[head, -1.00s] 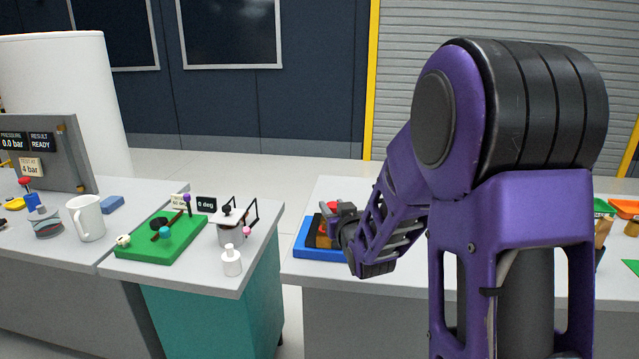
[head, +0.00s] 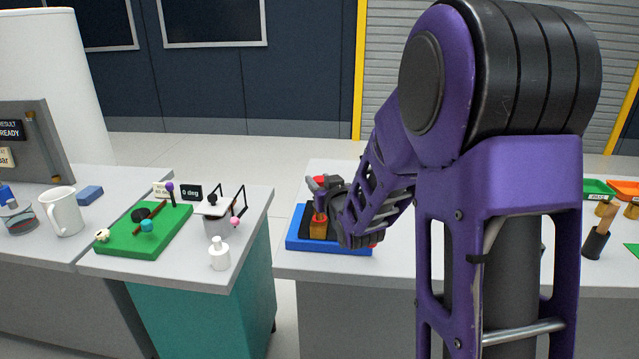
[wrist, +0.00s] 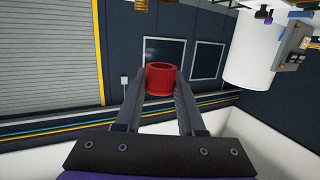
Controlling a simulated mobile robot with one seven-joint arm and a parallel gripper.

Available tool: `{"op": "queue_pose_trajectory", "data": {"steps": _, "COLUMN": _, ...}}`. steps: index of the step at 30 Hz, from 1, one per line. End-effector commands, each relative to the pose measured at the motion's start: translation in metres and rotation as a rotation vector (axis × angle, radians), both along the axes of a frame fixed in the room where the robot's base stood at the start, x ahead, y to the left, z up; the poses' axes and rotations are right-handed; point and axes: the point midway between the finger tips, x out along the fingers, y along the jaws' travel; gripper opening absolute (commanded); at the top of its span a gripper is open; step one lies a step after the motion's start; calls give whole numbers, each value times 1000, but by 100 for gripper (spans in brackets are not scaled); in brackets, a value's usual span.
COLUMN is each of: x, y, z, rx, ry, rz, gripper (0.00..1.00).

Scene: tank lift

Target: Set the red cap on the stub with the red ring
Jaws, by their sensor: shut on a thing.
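The red cap (wrist: 160,80) is between my gripper's fingertips in the wrist view, its round open-looking rim facing up in the picture. My gripper (wrist: 158,88) is shut on it. In the head view my gripper (head: 326,186) is above the blue tray, with a bit of the red cap (head: 319,180) showing at its tips. A brass-coloured block or stub (head: 318,228) stands in the tray below. A small red spot (head: 373,245) shows at the tray's right edge, partly behind my gripper and arm. I cannot make out which stub bears a red ring.
The blue tray (head: 297,243) lies near the front left of the right-hand table (head: 440,279). A green board (head: 120,246), a white bottle (head: 219,258) and a mug (head: 62,212) are on the left benches. A gap parts the benches from that table.

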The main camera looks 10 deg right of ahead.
Motion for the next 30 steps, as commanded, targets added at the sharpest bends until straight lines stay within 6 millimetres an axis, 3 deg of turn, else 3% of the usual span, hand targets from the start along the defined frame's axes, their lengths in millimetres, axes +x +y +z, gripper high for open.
{"op": "queue_pose_trajectory", "data": {"steps": 18, "x": 0, "y": 0, "z": -51, "rx": 0, "ry": 0, "rz": 0, "gripper": 0}}
{"op": "queue_pose_trajectory", "data": {"steps": 30, "x": 0, "y": 0, "z": -54, "rx": 0, "ry": -1, "rz": 0, "gripper": 0}}
